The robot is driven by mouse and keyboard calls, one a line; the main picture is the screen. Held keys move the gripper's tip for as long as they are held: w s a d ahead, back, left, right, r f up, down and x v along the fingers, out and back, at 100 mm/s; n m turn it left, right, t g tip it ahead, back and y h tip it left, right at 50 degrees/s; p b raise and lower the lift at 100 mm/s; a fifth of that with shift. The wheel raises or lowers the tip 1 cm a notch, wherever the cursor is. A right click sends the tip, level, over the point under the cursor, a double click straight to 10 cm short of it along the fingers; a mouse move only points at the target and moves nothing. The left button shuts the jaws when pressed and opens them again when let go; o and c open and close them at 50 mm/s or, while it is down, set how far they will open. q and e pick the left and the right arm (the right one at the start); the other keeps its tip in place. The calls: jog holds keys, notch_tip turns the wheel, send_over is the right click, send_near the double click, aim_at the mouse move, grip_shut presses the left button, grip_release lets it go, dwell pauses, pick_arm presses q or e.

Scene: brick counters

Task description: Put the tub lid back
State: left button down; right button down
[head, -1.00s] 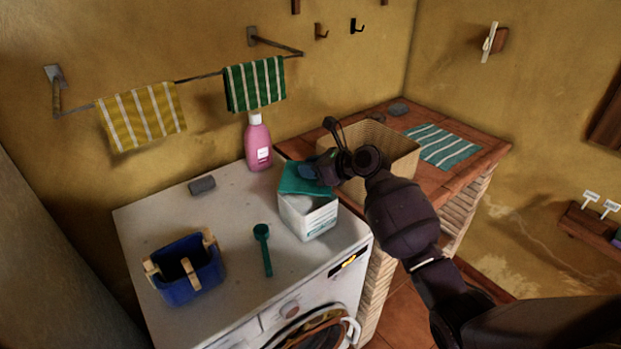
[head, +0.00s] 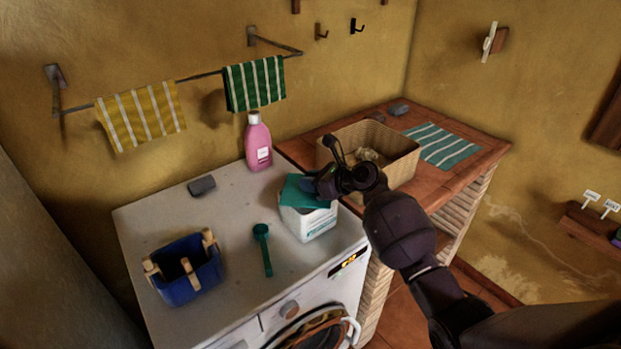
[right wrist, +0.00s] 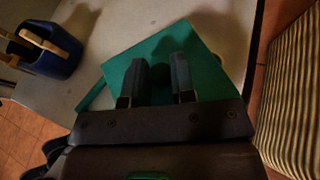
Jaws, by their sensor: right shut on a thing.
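The white tub (head: 308,223) stands on the white washing machine near its right edge. The flat teal lid (head: 297,196) is over the tub's top and covers most of the opening. It looks slightly tilted, and I cannot tell whether it sits fully on the rim. My right gripper (head: 318,184) is shut on the lid from the right side. In the right wrist view the lid (right wrist: 207,65) lies between and beyond the two fingers (right wrist: 163,82), hiding the tub beneath. My left gripper is not in view.
A teal scoop (head: 263,248) and a blue caddy (head: 187,272) with clothespins are left of the tub. A pink bottle (head: 258,145) stands behind, and a grey block (head: 202,186) at back left. A wicker basket (head: 398,160) sits on the brick counter (head: 470,180) at right.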

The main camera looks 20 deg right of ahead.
jog(key=c, duration=1)
grip_release()
jog(key=shift+o, duration=0.2)
